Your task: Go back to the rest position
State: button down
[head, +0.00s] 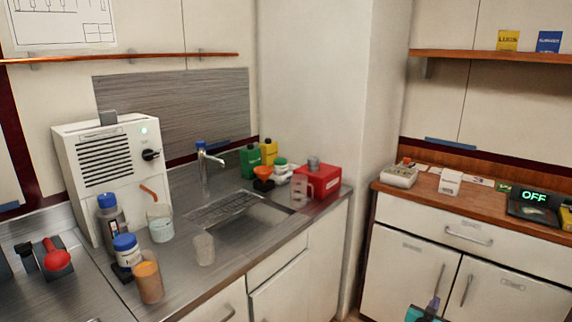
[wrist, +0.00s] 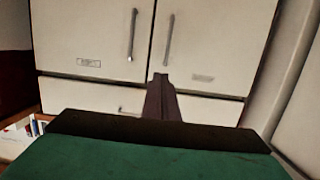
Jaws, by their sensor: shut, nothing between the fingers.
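My gripper (wrist: 160,80) is shut and empty in the wrist view, its dark fingers together in front of the dark bar and green body. In the head view my gripper (head: 435,299) shows at the bottom edge, with its teal body partly cut off. It is in front of the white cabinet doors (head: 405,270) under the right counter. The doors also fill much of the wrist view (wrist: 92,40), where the cabinet appears upside down. I see no contact between the fingers and the doors.
The wooden counter (head: 400,197) on the right holds a display box (head: 533,204) reading OFF and small devices. The left steel counter (head: 180,285) holds a white machine (head: 105,165), bottles, cups, a sink (head: 235,222) and a red box (head: 318,181). A wall stands between the counters.

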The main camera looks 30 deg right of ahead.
jog(key=w+a+f+n+t+y+p, duration=0.1)
jog(key=w+a+f+n+y, duration=0.15)
jog(key=w+a+f, duration=0.4)
jog(key=w+a+f+n+t+y+p, duration=0.15)
jog(key=w+a+f+y, duration=0.25)
jog(key=w+a, duration=0.5)
jog(key=a+f+n+g+y+p, duration=0.1)
jog(key=a+f+n+y, duration=0.3)
jog(key=a, duration=0.8)
jog(key=a+f+g+y, duration=0.2)
jog(key=a+f, duration=0.3)
jog(key=a, duration=0.7)
jog(key=s+a+f+n+g+y+p, duration=0.1)
jog(key=s+a+f+g+y, duration=0.1)
jog(key=s+a, duration=0.5)
jog(key=s+a+f+n+g+y+p, duration=0.1)
jog(key=s+a+f+n+g, duration=0.15)
jog(key=a, duration=0.85)
jog(key=s+a+r+n+g+p, duration=0.1)
jog(key=s+a+g, duration=0.5)
jog(key=s, duration=0.9)
jog(key=a+n+p, duration=0.1)
jog(key=a, duration=0.2)
jog(key=shift+s+r+h, duration=0.2)
jog(key=shift+s+h, duration=0.05)
jog(key=shift+h, duration=0.1)
